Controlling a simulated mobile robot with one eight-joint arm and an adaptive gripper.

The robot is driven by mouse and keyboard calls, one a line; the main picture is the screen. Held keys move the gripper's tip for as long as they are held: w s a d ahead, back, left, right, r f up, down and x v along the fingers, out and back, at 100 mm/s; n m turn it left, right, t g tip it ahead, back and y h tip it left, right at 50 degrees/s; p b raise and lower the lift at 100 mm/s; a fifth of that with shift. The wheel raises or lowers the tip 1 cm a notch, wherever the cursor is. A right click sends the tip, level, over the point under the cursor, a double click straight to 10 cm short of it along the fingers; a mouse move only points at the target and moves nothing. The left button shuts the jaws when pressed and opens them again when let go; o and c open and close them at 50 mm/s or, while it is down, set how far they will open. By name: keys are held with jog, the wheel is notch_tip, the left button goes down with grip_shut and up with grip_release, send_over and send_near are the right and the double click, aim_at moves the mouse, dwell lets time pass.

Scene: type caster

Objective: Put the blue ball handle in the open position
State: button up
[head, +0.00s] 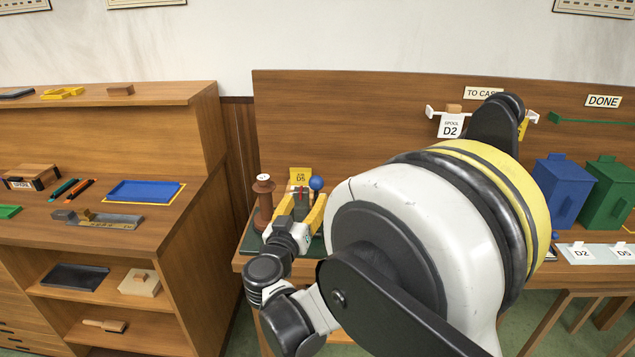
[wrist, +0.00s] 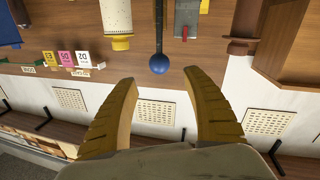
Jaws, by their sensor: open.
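In the wrist view, the blue ball (wrist: 158,63) caps a dark straight rod (wrist: 158,25). My gripper (head: 300,205) has yellow fingers and is low at that fixture in the head view. In the wrist view, my gripper (wrist: 164,82) is open and empty, with the ball just beyond the fingertips and lined up between them, nearer the left one. I see no contact. My arm hides much of the fixture in the head view.
A brown post (head: 263,198) with a pale top stands left of the handle. In the wrist view, a white and yellow cylinder (wrist: 117,22) and a grey block (wrist: 187,18) flank the rod. Blue (head: 562,192) and green bins (head: 608,192) stand right. A wooden shelf unit (head: 195,225) is left.

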aim_at(313, 187)
jog(key=b+x, duration=0.2)
jog(key=x, duration=0.7)
jog(key=shift+w+d, duration=0.1)
grip_shut()
jog(key=shift+f, duration=0.1)
